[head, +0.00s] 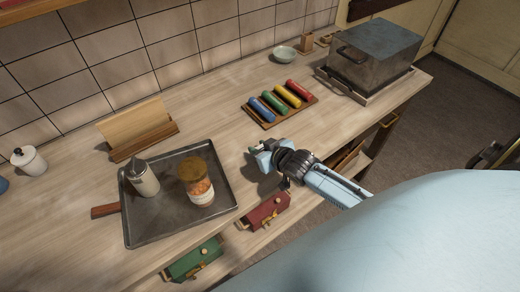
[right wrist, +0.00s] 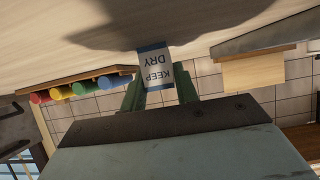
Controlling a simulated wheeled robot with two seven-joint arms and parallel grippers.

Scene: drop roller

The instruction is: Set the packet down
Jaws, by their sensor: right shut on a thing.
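The packet (right wrist: 157,72) is a small white packet with blue bands and the words KEEP DRY. My right gripper (right wrist: 160,95) is shut on it, with a finger on each side of it in the right wrist view. In the head view my right gripper (head: 258,156) is over the wooden counter (head: 216,124), between the tray and the coloured rollers, with a shadow on the wood below. The packet is hard to make out there. I cannot tell whether it touches the counter. My left gripper is not in view.
A dark metal tray (head: 148,231) holds a jar (head: 199,184) and a shaker (head: 142,178), left of my gripper. Coloured rollers (head: 289,95) lie on a wooden rack behind it. A metal box (head: 374,53) stands at the far right. Bare counter lies around my gripper.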

